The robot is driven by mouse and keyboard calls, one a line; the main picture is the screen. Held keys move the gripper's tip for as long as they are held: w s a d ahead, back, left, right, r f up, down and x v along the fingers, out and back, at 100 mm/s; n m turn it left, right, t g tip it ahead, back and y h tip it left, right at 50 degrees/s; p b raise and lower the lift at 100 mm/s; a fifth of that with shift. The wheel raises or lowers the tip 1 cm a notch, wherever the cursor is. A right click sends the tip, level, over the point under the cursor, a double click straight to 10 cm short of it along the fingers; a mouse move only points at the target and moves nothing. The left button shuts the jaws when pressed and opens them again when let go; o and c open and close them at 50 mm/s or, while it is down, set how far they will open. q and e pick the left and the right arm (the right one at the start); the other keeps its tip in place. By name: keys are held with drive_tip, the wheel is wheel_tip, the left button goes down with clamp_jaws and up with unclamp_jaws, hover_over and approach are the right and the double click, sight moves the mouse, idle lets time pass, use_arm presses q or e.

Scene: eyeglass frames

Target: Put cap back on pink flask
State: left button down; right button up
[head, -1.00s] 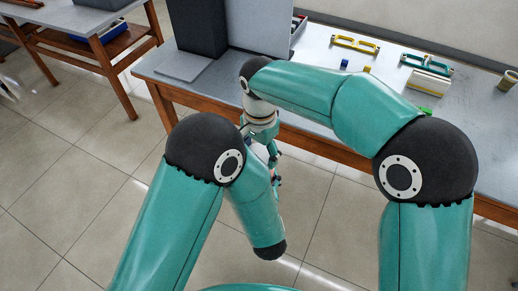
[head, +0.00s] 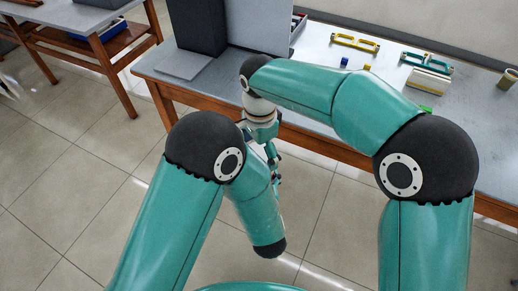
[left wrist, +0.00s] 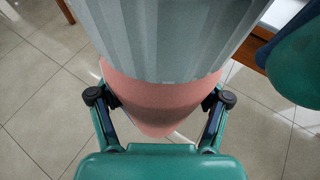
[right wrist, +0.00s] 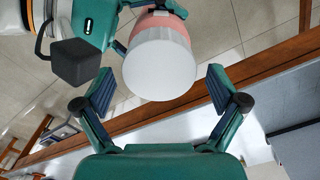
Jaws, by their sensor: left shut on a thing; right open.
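The pink flask (left wrist: 150,105) is held in my left gripper (left wrist: 160,100), whose fingers press on both sides of it in the left wrist view. A pale grey ribbed cap (left wrist: 165,40) covers the end of the flask; whether it is fully seated cannot be told. In the right wrist view the cap's round flat top (right wrist: 159,66) faces the camera, with the pink flask (right wrist: 152,22) behind it. My right gripper (right wrist: 160,90) is open, one finger on each side of the cap and apart from it. In the head view the arms hide the flask and cap.
Another table (head: 75,35) is at the far left. Open floor lies between.

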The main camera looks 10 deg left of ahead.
drive_tip(key=shift+r, duration=2.25)
